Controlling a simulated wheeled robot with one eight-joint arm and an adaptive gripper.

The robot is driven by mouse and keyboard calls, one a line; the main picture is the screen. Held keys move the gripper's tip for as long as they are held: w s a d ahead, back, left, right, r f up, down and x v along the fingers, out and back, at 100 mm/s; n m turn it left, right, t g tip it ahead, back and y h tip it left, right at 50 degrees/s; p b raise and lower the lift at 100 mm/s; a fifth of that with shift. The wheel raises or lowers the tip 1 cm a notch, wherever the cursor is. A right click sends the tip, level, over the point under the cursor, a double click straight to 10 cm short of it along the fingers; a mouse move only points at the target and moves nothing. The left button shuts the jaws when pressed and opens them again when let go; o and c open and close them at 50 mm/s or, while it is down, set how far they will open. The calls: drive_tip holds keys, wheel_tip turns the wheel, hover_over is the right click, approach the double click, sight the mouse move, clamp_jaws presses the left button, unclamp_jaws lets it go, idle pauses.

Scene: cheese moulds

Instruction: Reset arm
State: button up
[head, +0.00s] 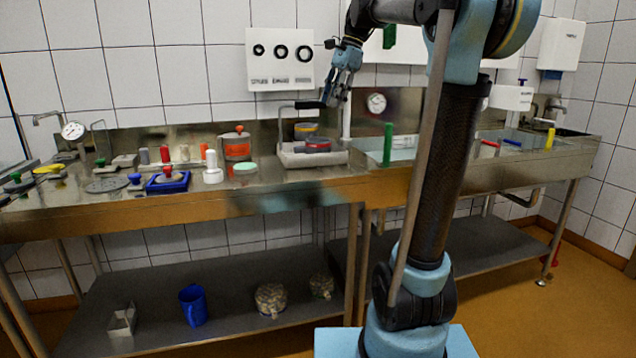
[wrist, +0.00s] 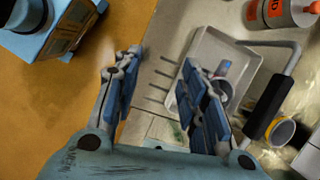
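My gripper (head: 336,98) hangs fingers-down above the steel counter in the head view, in front of the tiled wall. It is near the black handle (head: 309,105) of a lever over a shallow metal tray (head: 287,159). In the wrist view my gripper (wrist: 160,64) has its two blue finger pads spread apart with nothing between them. The tray (wrist: 208,38) lies beyond the right finger there, and the black handle (wrist: 266,106) is farther right. The right finger partly hides the tray and a small item in it.
The steel counter (head: 345,185) holds moulds, a blue tray (head: 166,188), a white bottle (head: 212,168) and a green upright block (head: 388,144). A blue jug (head: 193,306) stands on the lower shelf. A sign board (head: 280,60) and dispenser (head: 561,45) are on the wall.

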drive_tip(key=s+d+f+n+t+h, duration=0.1)
drive_tip(key=s+d+f+n, duration=0.3)
drive_tip(key=s+f, duration=0.5)
drive_tip(key=s+d+f+n+t+h, duration=0.1)
drive_tip(key=s+d+f+n, duration=0.3)
drive_tip(key=s+f, duration=0.5)
drive_tip(key=s+d+f+n+h, duration=0.1)
drive_tip(key=s+d+f+n, duration=0.3)
drive_tip(key=s+f, duration=0.6)
wheel_tip(320, 180, down, 11)
drive_tip(key=shift+d+f+n+t+h, duration=0.2)
drive_tip(key=shift+d+n+t+h, duration=0.15)
drive_tip(key=shift+d, duration=0.65)
